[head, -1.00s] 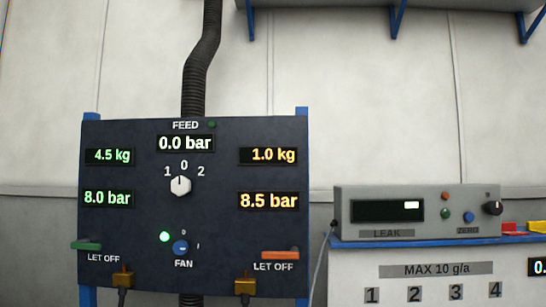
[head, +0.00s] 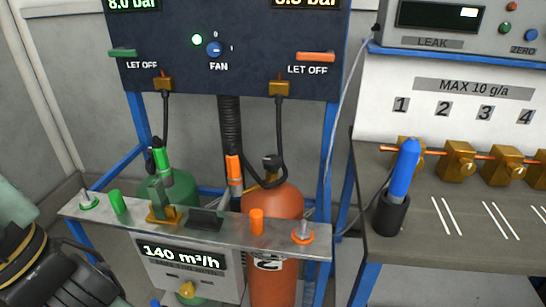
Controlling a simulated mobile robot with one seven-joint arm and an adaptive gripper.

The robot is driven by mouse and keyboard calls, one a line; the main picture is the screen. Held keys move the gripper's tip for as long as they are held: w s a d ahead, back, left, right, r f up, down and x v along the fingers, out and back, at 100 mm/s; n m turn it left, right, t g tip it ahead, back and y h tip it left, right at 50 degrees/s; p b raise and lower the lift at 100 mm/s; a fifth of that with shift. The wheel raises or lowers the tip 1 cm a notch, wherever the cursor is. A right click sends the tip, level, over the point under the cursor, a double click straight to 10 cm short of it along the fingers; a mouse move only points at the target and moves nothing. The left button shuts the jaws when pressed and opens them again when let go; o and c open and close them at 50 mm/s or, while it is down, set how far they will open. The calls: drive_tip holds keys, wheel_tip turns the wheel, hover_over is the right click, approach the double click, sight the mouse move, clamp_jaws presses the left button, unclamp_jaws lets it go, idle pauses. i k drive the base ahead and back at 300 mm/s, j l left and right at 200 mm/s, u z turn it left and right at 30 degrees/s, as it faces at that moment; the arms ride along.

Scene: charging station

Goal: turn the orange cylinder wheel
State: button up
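The orange cylinder (head: 272,215) stands upright behind a narrow metal shelf, below the dark panel, in the head view. The shelf hides part of its body, and a tag with a 2 shows below the shelf. A small dark and brass valve top (head: 272,164) sits on the cylinder, with a black hose looping beside it. The wheel there is small and partly hidden, and its turn position cannot be told. My gripper's fingers are not visible.
A green cylinder (head: 168,190) stands to the left. The metal shelf (head: 190,228) in front carries green and orange pegs and a brass block. An orange-handled tool (head: 235,168) is close to the valve. A bench (head: 450,250) with a blue-handled tool (head: 405,168) stands right.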

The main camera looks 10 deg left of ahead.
sight(273, 163)
drive_tip(key=i+l+u, duration=0.15)
drive_tip(key=u, duration=0.2)
drive_tip(key=i+l+u, duration=0.35)
drive_tip(key=i+j, duration=0.1)
drive_tip(key=i, duration=0.35)
